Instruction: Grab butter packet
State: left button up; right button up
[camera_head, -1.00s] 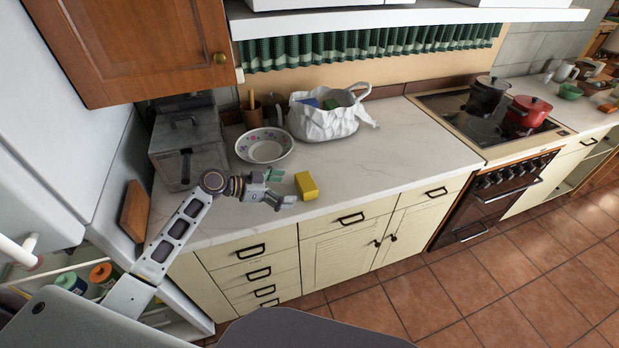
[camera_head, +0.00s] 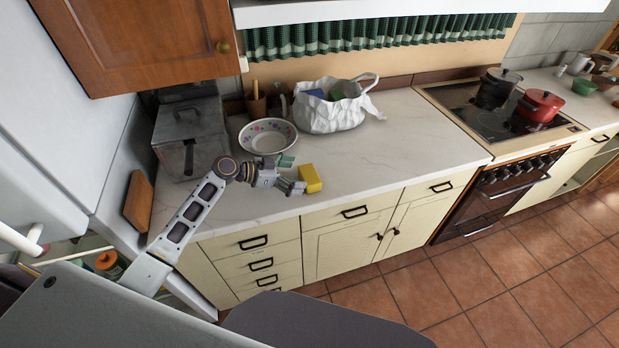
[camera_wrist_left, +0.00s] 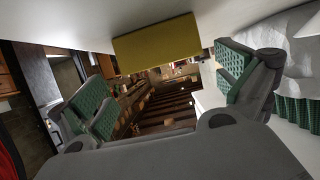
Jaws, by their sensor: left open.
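The butter packet (camera_head: 310,178) is a plain yellow block on the white marbled counter, near its front edge. My left gripper (camera_head: 292,174) is open and empty, just left of the packet in the head view, with its fingertips close to the packet's near side. In the left wrist view the packet (camera_wrist_left: 157,45) shows beyond the gap between the green-padded fingers (camera_wrist_left: 170,88), toward the top of the picture. I cannot tell whether a finger touches it. My right gripper is not in view.
A flowered bowl (camera_head: 267,136) stands just behind my left gripper. A white bag (camera_head: 330,112) with things in it stands behind the packet. A grey metal box (camera_head: 188,140) is at the left. The counter (camera_head: 410,145) right of the packet is clear up to the hob.

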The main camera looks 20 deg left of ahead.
aim_at(307, 174)
pick_arm(q)
jog(key=shift+d, duration=0.1)
dwell(0.3)
jog(key=shift+p+x, duration=0.8)
jog(key=shift+x, duration=0.9)
jog(key=shift+w+d+f, duration=0.45)
jog(key=shift+w+f, duration=0.05)
jog(key=shift+w, duration=0.1)
jog(key=shift+c, duration=0.3)
jog(key=c, duration=0.9)
jog(key=shift+r, duration=0.1)
jog(key=shift+r+b, duration=0.65)
jog(key=shift+r, duration=4.3)
